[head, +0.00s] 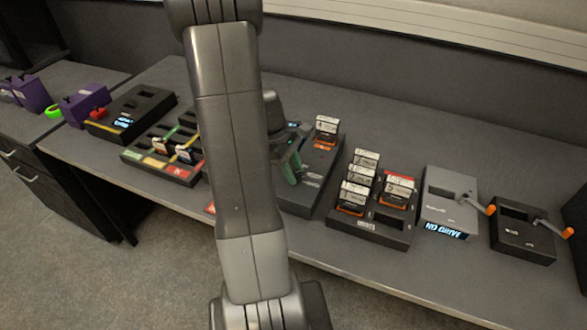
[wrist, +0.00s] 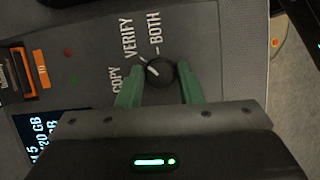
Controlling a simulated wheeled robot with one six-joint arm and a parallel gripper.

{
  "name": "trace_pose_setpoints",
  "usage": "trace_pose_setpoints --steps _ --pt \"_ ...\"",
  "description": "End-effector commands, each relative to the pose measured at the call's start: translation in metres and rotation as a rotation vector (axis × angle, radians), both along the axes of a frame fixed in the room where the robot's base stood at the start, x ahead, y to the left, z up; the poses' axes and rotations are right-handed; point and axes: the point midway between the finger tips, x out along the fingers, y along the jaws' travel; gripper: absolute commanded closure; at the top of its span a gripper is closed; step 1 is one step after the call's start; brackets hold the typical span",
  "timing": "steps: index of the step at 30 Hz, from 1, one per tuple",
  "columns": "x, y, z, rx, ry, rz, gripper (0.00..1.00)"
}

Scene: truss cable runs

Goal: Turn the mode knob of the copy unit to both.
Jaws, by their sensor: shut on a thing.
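The copy unit (head: 312,190) is a dark box on the bench, partly hidden behind my arm in the head view. In the wrist view its grey panel (wrist: 205,45) carries the labels COPY, VERIFY and BOTH around the black mode knob (wrist: 159,72). The knob's white pointer line looks turned to the upper left, towards the VERIFY side and not at BOTH; its exact setting is hard to tell. My gripper (wrist: 158,85) has its green fingers on either side of the knob, shut on it. The green fingers also show at the unit in the head view (head: 290,165).
A card with an orange edge (wrist: 36,68) sits in the unit near a lit display (wrist: 45,135). A card rack (head: 370,226), a grey crank box (head: 448,208) and a black crank box (head: 522,235) stand to the right. A colour-labelled tray (head: 160,160) is left.

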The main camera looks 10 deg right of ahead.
Motion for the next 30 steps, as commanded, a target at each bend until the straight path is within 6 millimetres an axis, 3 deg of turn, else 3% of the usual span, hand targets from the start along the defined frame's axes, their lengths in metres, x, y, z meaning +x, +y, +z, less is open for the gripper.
trace_pose_setpoints --steps 21,30 --pt "0.0029 -0.0033 0.0015 0.0 -0.002 -0.542 0.9" --pt "0.003 -0.0038 0.0009 0.0 -0.002 -0.699 0.9"
